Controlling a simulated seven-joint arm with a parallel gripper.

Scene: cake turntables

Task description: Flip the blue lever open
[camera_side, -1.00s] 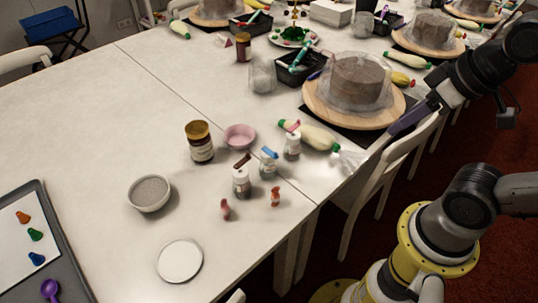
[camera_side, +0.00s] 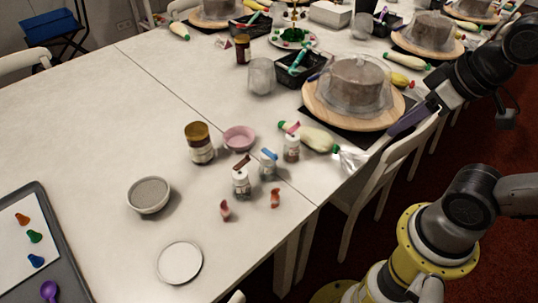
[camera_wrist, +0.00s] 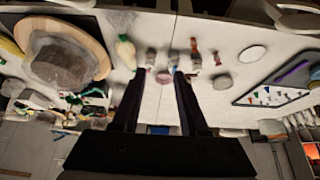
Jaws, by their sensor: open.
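A small clear bottle (camera_side: 268,168) with a blue lever (camera_side: 269,153) on top stands upright in the middle of the table, between two similar small bottles. One has a brown-red top (camera_side: 241,163) and the other a pinkish-red top (camera_side: 292,127). My gripper (camera_side: 390,136) is at the table's right edge beside the cake turntable, well apart from the blue lever. In the wrist view my gripper (camera_wrist: 158,72) is open, with a gap between its two dark fingers and nothing held. The bottles look small there, beyond the fingertips.
A pink bowl (camera_side: 239,138), a brown jar (camera_side: 200,143) and a white bowl (camera_side: 149,195) stand left of the bottles. A piping bag (camera_side: 317,138) lies to the right, near the cake turntable (camera_side: 318,108). Two small red pieces (camera_side: 275,198) (camera_side: 225,210) stand in front.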

